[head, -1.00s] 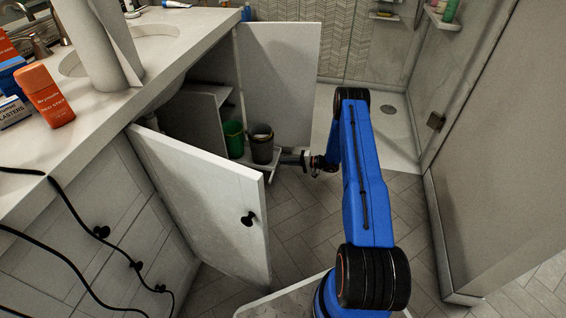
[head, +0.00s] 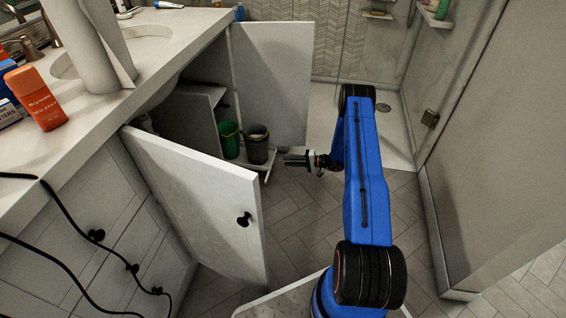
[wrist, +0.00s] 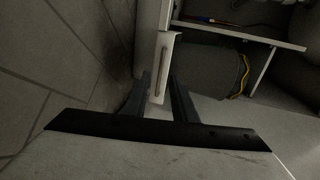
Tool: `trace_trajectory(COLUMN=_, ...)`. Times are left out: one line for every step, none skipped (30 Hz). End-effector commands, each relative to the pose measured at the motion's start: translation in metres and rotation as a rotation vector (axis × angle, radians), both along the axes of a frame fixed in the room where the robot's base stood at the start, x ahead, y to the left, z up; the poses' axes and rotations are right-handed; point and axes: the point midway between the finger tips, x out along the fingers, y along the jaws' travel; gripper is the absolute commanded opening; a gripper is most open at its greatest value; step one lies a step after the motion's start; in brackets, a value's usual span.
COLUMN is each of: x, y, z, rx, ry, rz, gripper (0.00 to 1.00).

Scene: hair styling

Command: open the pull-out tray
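The pull-out tray (head: 262,166) is a low white shelf inside the open cabinet, carrying a green cup (head: 228,139) and a dark cup (head: 257,146). Its front end sticks out past the cabinet opening. In the wrist view, its narrow white front (wrist: 158,86) has a brownish vertical handle or slot (wrist: 163,70). My gripper (head: 286,160) is just right of the tray's front end in the head view. In the wrist view, its two dark fingers (wrist: 159,76) are apart, pointing at the tray front with one on either side of it. I cannot tell whether they touch it.
The near cabinet door (head: 195,195) stands open left of my arm. The far door (head: 270,80) is open behind the tray. A counter (head: 150,75) with a sink runs along the left. The tiled floor (head: 300,215) beside the tray is clear; a wall panel (head: 490,140) stands at right.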

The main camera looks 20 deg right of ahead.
Motion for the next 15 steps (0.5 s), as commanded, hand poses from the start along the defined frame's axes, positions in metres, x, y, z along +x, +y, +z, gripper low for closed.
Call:
trace_trajectory(x=-0.006, y=-0.010, z=0.003, rx=0.000, ry=0.000, rz=-0.002, gripper=0.25)
trace_trajectory(x=-0.009, y=-0.014, z=0.004, rx=0.000, ry=-0.001, rz=-0.003, gripper=0.25)
trace_trajectory(x=-0.014, y=-0.021, z=0.006, rx=0.000, ry=-0.002, rz=-0.004, gripper=0.25)
trace_trajectory(x=-0.017, y=-0.026, z=0.007, rx=0.000, ry=-0.002, rz=-0.003, gripper=0.25)
trace_trajectory(x=-0.021, y=-0.030, z=0.008, rx=0.000, ry=-0.002, rz=-0.002, gripper=0.25)
trace_trajectory(x=-0.025, y=-0.037, z=0.010, rx=0.000, ry=-0.001, rz=-0.003, gripper=0.25)
trace_trajectory(x=-0.029, y=-0.042, z=0.011, rx=0.000, ry=-0.001, rz=-0.003, gripper=0.25)
trace_trajectory(x=-0.032, y=-0.046, z=0.012, rx=0.000, ry=0.000, rz=-0.002, gripper=0.25)
trace_trajectory(x=-0.037, y=-0.053, z=0.013, rx=0.000, ry=0.000, rz=-0.003, gripper=0.25)
trace_trajectory(x=-0.041, y=-0.058, z=0.015, rx=0.000, ry=-0.001, rz=-0.004, gripper=0.25)
trace_trajectory(x=-0.044, y=-0.062, z=0.016, rx=0.000, ry=0.000, rz=-0.003, gripper=0.25)
trace_trajectory(x=-0.048, y=-0.067, z=0.017, rx=0.000, ry=0.000, rz=-0.002, gripper=0.25)
trace_trajectory(x=-0.051, y=-0.072, z=0.018, rx=0.000, ry=0.000, rz=-0.003, gripper=0.25)
trace_trajectory(x=-0.054, y=-0.076, z=0.019, rx=0.000, ry=0.000, rz=-0.003, gripper=0.25)
trace_trajectory(x=-0.057, y=-0.080, z=0.021, rx=-0.001, ry=-0.001, rz=-0.002, gripper=0.25)
